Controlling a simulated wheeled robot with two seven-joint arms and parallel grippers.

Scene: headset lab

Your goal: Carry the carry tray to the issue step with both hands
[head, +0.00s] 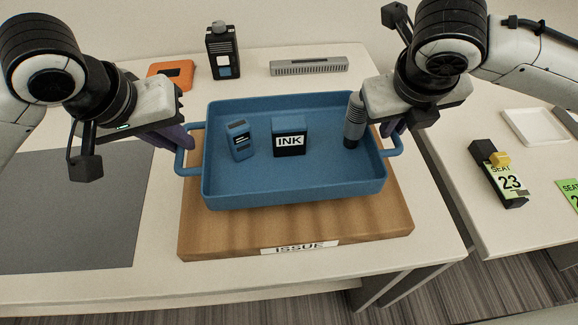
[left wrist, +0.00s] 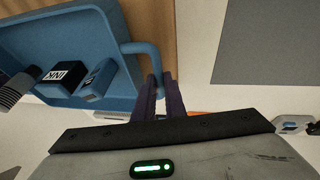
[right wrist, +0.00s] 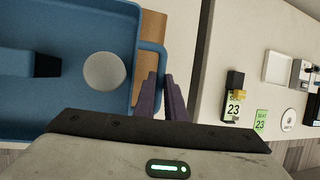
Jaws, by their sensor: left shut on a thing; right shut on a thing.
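The blue carry tray (head: 290,192) is over the wooden issue step (head: 200,232), whose front label reads ISSUE. I cannot tell whether the tray touches the step or is just above it. In the tray are a blue handheld device (head: 239,140), a dark blue INK box (head: 289,138) and a grey and black cylinder (head: 354,122) at the right. My left gripper (head: 188,142) is shut on the tray's left handle, also seen in the left wrist view (left wrist: 158,88). My right gripper (head: 390,128) is shut on the right handle, also seen in the right wrist view (right wrist: 162,90).
Behind the tray are an orange case (head: 172,72), a black device (head: 222,50) and a grey bar (head: 309,67). A dark grey mat (head: 70,210) lies left. A side table at right holds a SEAT 23 stand (head: 497,172) and a white tray (head: 535,126).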

